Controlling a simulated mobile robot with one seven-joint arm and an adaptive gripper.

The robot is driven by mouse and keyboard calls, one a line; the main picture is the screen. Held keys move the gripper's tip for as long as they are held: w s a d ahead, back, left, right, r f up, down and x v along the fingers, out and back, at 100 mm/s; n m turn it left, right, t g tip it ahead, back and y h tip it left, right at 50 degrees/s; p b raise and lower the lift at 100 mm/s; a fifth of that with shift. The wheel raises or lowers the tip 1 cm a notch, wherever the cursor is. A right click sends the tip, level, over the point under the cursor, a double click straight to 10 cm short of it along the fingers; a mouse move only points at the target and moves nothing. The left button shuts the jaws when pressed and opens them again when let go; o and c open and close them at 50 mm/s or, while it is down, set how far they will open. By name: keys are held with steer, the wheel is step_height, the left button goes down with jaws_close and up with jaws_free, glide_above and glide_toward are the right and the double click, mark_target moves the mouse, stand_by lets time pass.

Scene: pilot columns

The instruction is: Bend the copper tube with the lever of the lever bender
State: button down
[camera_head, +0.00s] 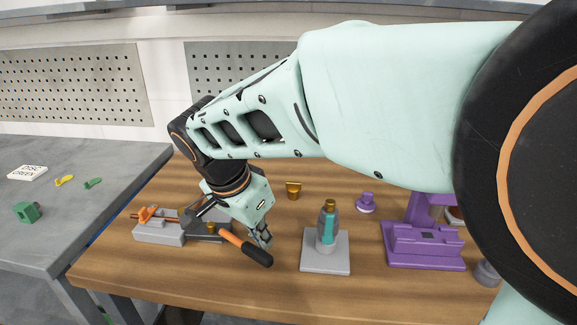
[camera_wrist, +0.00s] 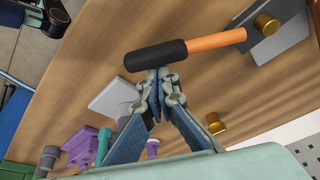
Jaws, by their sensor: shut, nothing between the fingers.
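The lever bender (camera_head: 160,233) sits at the table's left, with a grey base block and a dark plate. Its lever (camera_head: 232,240) has an orange shaft and a black grip angled toward the front right. The lever (camera_wrist: 215,41) crosses the top of the wrist view, beside a brass pin. The copper tube (camera_head: 170,218) lies along the bender near an orange part; my arm hides some of this area. My gripper (camera_head: 263,238) is shut and empty beside the black grip. In the wrist view its fingertips (camera_wrist: 159,74) are at the grip's edge; contact is unclear.
A grey plate (camera_head: 326,262) bearing a teal-and-grey post stands right of the lever. A purple fixture (camera_head: 424,248) stands farther right. A brass piece (camera_head: 293,190) and a purple knob (camera_head: 366,203) are behind. A grey bench (camera_head: 60,240) with small parts adjoins left.

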steer(key=shift+s+a, duration=0.25)
steer(key=shift+s, duration=0.25)
steer(key=shift+s+a, duration=0.2)
steer(key=shift+s, duration=0.3)
steer(key=shift+s+a+f, duration=0.1)
steer(key=w+d, duration=0.1)
steer(key=w+d+r, duration=0.1)
steer(key=w, duration=0.1)
steer(key=shift+w+d, duration=0.25)
steer(key=shift+d, duration=0.1)
steer(key=p+v, duration=0.2)
steer(key=v, duration=0.7)
steer(key=shift+a, duration=0.15)
